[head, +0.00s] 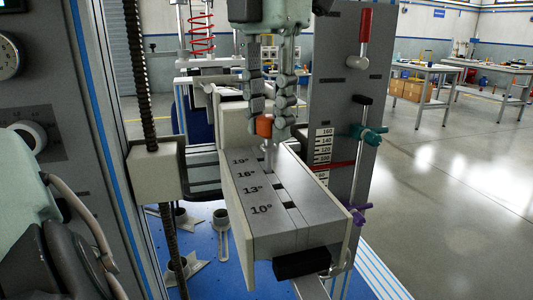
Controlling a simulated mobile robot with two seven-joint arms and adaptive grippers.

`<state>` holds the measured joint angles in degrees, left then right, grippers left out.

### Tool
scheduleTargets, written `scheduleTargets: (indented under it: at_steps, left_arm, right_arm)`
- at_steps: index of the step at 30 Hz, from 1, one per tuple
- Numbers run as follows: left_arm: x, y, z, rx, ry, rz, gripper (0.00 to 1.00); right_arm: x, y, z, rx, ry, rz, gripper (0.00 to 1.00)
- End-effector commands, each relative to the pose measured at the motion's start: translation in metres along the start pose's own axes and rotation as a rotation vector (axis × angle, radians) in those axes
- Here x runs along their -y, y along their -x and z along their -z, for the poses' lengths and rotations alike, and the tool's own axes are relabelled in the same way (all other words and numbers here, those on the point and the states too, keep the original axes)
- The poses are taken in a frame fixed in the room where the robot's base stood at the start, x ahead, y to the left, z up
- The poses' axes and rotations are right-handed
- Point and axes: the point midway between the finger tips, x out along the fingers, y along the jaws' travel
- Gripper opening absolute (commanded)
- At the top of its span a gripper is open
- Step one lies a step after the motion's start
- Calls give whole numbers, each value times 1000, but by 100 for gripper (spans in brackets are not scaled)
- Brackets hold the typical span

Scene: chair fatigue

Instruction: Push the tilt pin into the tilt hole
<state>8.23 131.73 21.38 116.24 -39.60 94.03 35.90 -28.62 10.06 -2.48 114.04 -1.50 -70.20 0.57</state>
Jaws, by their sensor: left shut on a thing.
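The tilt pin has an orange head (264,126) and a grey metal shaft below it. My left gripper (270,122) comes down from above and is shut on the pin around its head. The pin points down, roughly upright, at the far part of the grey tilt block (273,222). The block's top is marked 19°, 16°, 13° and 10°, with dark slots along its middle. The pin's lower end meets the top near the 19° and 16° marks; I cannot tell whether it is inside a hole. My right gripper is not in view.
A grey upright plate (345,80) with a height scale, a red-handled lever (364,30) and teal (370,134) and purple (359,214) knobs stands close right of the block. A threaded rod (140,70) stands left. Blue base (215,270) lies below.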

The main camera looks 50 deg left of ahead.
Motion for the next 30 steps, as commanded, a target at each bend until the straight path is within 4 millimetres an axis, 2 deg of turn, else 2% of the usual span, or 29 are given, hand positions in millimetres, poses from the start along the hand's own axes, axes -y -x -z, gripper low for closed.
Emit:
scheduleTargets:
  at_steps: [18, 30]
  left_arm:
    - [0, 22, 0, 1, 0, 1, 0]
    - [0, 25, 0, 1, 1, 0, 0]
  right_arm:
    - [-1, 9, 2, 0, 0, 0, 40]
    - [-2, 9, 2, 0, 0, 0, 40]
